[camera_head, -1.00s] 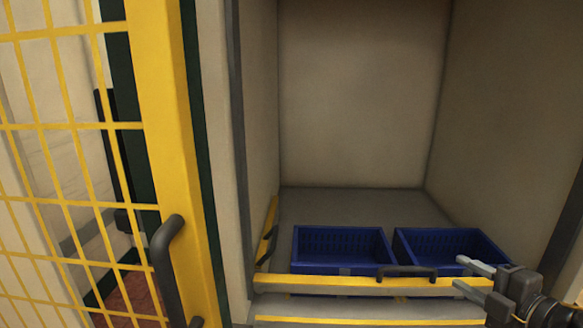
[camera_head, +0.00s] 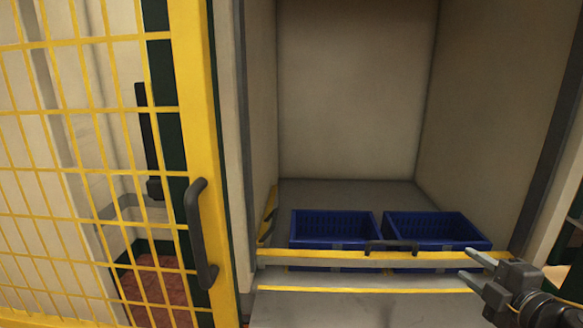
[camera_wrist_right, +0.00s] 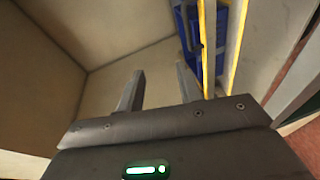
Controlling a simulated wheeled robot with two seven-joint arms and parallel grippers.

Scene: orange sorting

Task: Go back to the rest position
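My right gripper (camera_head: 474,268) is at the lower right in the head view, in front of the yellow-edged rail. Its two fingers are apart with nothing between them. The right wrist view shows the same open, empty fingers (camera_wrist_right: 158,88), with the compartment walls and the rail beyond them. My left gripper is not in view.
Two blue crates, left (camera_head: 334,226) and right (camera_head: 436,229), stand side by side in the compartment behind the yellow-edged rail (camera_head: 350,255). A yellow mesh door (camera_head: 197,110) with a dark handle (camera_head: 200,235) stands at the left. A green-dark frame edges the right.

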